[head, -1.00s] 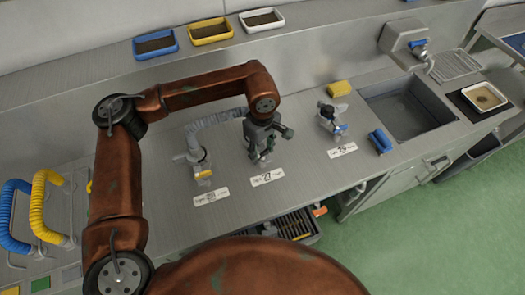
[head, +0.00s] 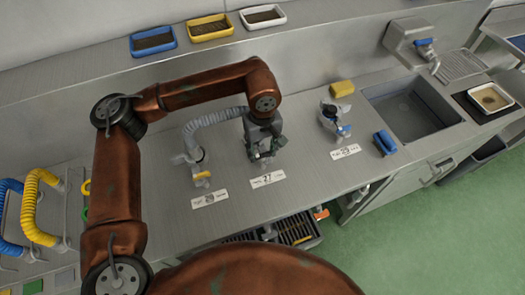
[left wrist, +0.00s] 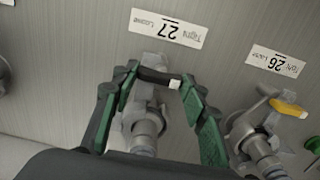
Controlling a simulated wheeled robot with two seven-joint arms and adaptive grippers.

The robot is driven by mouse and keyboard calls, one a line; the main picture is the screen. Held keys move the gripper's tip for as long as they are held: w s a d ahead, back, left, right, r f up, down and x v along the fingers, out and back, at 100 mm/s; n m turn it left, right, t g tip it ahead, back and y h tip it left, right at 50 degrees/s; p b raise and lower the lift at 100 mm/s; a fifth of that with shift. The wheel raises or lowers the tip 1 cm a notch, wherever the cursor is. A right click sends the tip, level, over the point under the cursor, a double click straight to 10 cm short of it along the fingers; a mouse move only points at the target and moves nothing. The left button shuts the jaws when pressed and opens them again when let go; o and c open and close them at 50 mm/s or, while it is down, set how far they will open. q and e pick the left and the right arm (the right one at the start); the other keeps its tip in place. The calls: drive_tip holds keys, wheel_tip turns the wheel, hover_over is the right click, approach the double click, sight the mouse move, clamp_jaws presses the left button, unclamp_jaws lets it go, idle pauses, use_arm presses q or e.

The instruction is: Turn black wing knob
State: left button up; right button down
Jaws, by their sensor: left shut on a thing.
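The black wing knob (left wrist: 157,76), with a white mark near one end, sits across the top of a grey valve (left wrist: 143,122) in the left wrist view. The label reading 27 (left wrist: 167,29) lies beside it, and this label (head: 267,179) also shows in the head view. My left gripper (left wrist: 155,82) is shut on the knob, one green finger at each end. In the head view my left gripper (head: 264,152) is over the valve behind label 27 and hides the knob. My right gripper is in neither view.
Neighbouring valves stand on both sides: one at label 26 (head: 210,198) with a yellow lever, one at label 25 (head: 345,151) with a blue lever. A blue brush-like block (head: 384,143), a yellow sponge (head: 342,88) and a sink (head: 411,112) are to the right.

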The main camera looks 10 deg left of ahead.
sight(263, 154)
use_arm(q)
drive_tip(key=shift+s+f, duration=0.1)
drive_tip(key=o, duration=1.2)
drive_tip(key=shift+c, duration=0.2)
wheel_tip(263, 154, up, 12)
